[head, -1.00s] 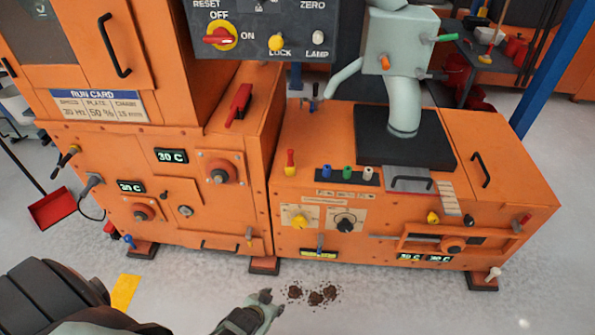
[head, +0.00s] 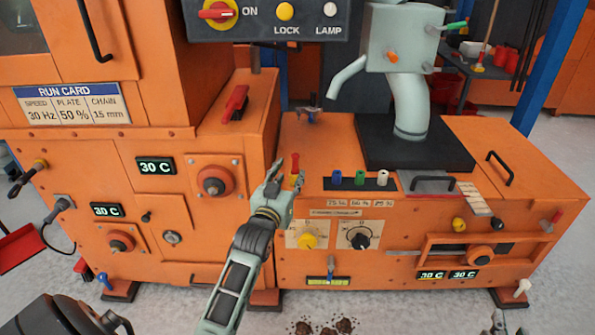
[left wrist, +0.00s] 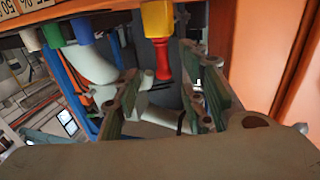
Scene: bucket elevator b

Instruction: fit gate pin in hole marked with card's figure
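My left gripper (head: 284,180) is open beside a pin with a red handle and yellow base (head: 295,166) on the orange machine's top. In the left wrist view the red handle (left wrist: 162,65) shows between the two spread fingers (left wrist: 160,85), with a gap on each side. The run card (head: 70,104) reads speed 30 Hz, plate 50 %, chain 15 mm. Small percent labels (head: 360,203) sit on the machine's front edge, too small to read surely. My right gripper (head: 497,322) barely shows at the bottom edge; its fingers cannot be made out.
Blue (head: 337,178), green (head: 360,178) and white (head: 382,178) pegs stand in a black strip right of the red handle. A grey spout (head: 411,105) rises behind. Yellow (head: 307,241) and black (head: 359,237) knobs are on the front. Dark spilled grains (head: 330,326) lie on the floor.

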